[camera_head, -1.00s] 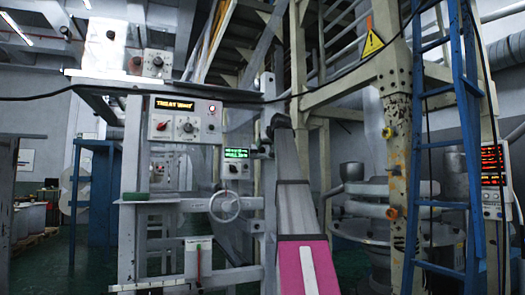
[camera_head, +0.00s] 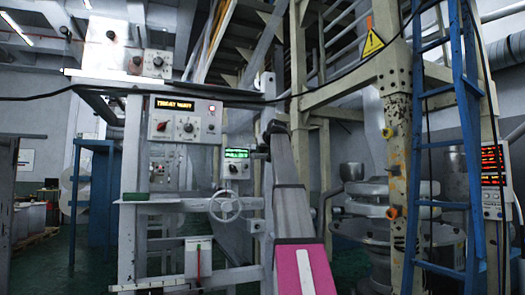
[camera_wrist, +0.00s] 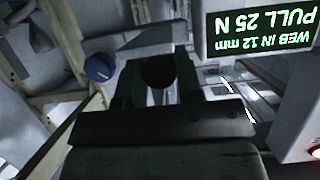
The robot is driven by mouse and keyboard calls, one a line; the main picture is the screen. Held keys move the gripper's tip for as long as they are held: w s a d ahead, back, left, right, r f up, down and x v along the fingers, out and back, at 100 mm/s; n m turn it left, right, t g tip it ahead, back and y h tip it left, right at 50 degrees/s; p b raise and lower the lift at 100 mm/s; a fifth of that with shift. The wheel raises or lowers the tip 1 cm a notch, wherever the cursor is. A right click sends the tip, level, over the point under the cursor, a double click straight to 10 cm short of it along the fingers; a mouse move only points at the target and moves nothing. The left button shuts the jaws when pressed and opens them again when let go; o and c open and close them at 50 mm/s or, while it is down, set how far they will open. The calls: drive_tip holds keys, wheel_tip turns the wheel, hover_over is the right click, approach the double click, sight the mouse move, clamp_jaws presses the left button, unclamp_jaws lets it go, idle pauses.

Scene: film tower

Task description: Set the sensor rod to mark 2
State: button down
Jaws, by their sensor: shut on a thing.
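My gripper (camera_head: 268,136) is beside the right edge of a small box with a green-lit display (camera_head: 236,154). In the wrist view, my gripper (camera_wrist: 157,75) is shut on a dark round piece (camera_wrist: 158,72), which looks like the end of the sensor rod. The fingers hide most of the rod. I cannot make out its marks or which one it stands at. The display shows upside down in the wrist view (camera_wrist: 258,38) and reads "WEB IN 12 mm" and "PULL 25 N".
A blue knob (camera_wrist: 100,67) is left of the fingers in the wrist view. A handwheel (camera_head: 225,205) is below the display box. A control panel (camera_head: 185,119) with an amber display is up left. A cream post (camera_head: 398,150) and blue ladder (camera_head: 470,150) stand right.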

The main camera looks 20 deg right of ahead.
drive_tip(key=s, duration=0.3)
drive_tip(key=c, duration=0.8)
unclamp_jaws()
drive_tip(key=shift+s, duration=0.1)
drive_tip(key=v, duration=1)
drive_tip(key=shift+s+d+r, duration=0.1)
drive_tip(key=shift+s+r, duration=0.1)
drive_tip(key=shift+s, duration=0.05)
